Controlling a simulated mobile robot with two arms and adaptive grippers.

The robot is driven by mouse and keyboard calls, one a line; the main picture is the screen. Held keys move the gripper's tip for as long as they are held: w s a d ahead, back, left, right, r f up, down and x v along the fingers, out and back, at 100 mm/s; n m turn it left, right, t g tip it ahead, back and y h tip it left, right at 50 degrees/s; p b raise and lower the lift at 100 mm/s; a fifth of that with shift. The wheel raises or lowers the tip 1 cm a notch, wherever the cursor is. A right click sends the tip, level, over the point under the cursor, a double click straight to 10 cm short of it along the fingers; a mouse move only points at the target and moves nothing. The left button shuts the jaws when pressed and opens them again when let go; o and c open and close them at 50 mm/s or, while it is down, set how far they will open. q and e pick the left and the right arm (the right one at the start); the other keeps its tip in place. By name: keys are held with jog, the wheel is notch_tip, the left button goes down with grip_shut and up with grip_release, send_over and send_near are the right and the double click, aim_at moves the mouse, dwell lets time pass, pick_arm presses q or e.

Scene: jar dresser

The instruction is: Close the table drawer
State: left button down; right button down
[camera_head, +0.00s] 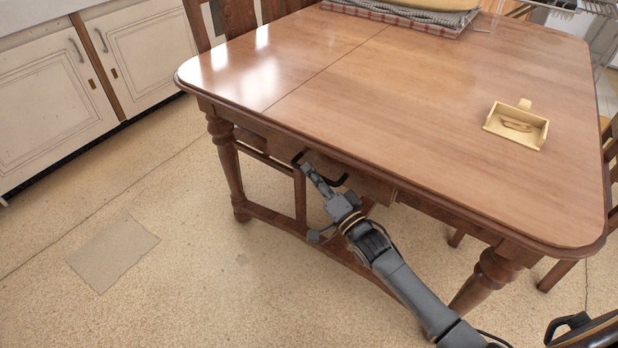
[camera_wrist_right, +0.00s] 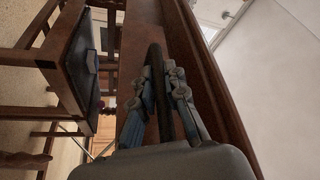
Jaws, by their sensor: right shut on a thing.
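The wooden table (camera_head: 400,90) has a drawer (camera_head: 370,186) under the near edge of its top. The drawer front is mostly in the shade of the tabletop, and I cannot tell how far out it stands. A dark bar handle (camera_head: 335,181) is on the drawer front; in the right wrist view it runs between the fingers (camera_wrist_right: 154,60). My right gripper (camera_head: 308,170) is at the handle's left part, shut on the bar. Its fingers also show in the right wrist view (camera_wrist_right: 160,85).
A small yellow wooden tray (camera_head: 517,125) lies on the tabletop at the right. A checked cloth-like stack (camera_head: 400,12) is at the back. Chairs (camera_head: 240,15) stand around the table. Pale cabinets (camera_head: 50,95) line the left, with free floor (camera_head: 190,210) before them.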

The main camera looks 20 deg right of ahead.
jog(key=shift+w+d, duration=0.9)
jog(key=shift+d, duration=0.3)
jog(key=shift+r, duration=0.1)
jog(key=c, duration=1.5)
grip_release()
jog(key=shift+d, duration=0.1)
jog(key=shift+c, duration=0.2)
jog(key=shift+o, duration=0.9)
jog(key=shift+w, duration=0.1)
send_near(314, 158)
jog(key=v, duration=0.5)
